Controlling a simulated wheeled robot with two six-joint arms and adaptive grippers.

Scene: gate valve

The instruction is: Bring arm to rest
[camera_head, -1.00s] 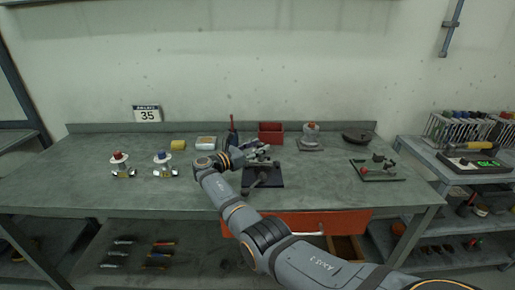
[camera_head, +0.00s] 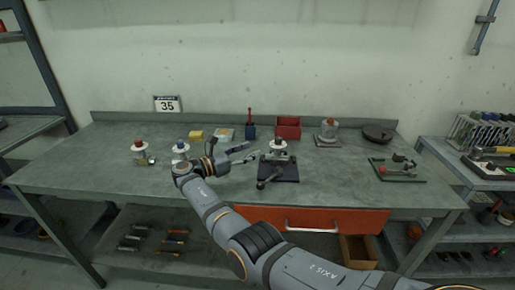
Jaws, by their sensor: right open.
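My right arm reaches in from the lower right across the bench front. Its gripper (camera_head: 238,156) is open and empty over the bench, left of the vise. The vise (camera_head: 281,170) stands on a dark base plate, with a valve with a white, dark-topped handwheel (camera_head: 279,144) at it. A valve with a red-topped handwheel (camera_head: 139,147) and one with a blue-topped handwheel (camera_head: 181,147) stand at the left; my wrist partly hides the blue one. My left gripper is not in view.
A red bin (camera_head: 288,128), a glass jar (camera_head: 328,132), a dark round dish (camera_head: 377,134) and a green board (camera_head: 398,170) stand behind and right. The bench's right front is clear.

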